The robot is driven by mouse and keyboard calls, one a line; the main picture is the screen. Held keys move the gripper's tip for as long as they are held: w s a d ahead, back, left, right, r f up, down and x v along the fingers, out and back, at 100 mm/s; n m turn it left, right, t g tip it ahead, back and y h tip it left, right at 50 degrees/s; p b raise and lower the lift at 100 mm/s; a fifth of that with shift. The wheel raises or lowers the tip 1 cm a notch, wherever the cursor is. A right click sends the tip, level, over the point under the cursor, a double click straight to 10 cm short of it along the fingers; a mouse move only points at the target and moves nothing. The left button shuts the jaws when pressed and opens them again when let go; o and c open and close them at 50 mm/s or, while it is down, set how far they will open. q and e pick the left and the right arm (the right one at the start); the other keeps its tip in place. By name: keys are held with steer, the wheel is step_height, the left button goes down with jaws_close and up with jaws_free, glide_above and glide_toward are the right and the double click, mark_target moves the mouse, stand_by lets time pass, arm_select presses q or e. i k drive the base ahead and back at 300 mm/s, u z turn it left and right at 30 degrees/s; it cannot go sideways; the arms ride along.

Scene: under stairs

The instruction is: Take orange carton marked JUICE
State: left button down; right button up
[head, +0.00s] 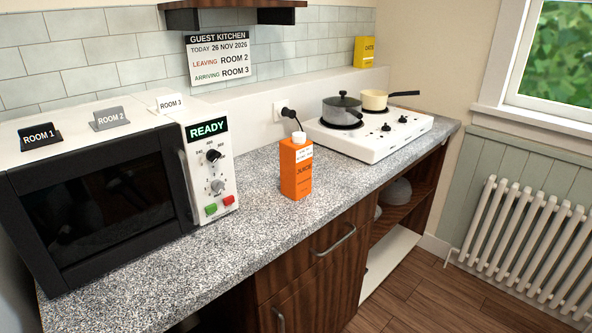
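Neither of my grippers shows in the head view.
A black-and-white microwave (184,215) reading READY stands left, with ROOM 1, ROOM 2 and ROOM 3 cards on top. A white hob (372,147) behind right holds a grey lidded pot (342,112) and a cream pan (374,101). Clear counter surrounds the carton's front.

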mark_target(295, 159)
steer(key=k, duration=0.5)
steer(key=z, duration=1.1)
steer(key=i, duration=1.1)
steer(key=u, duration=1.2)
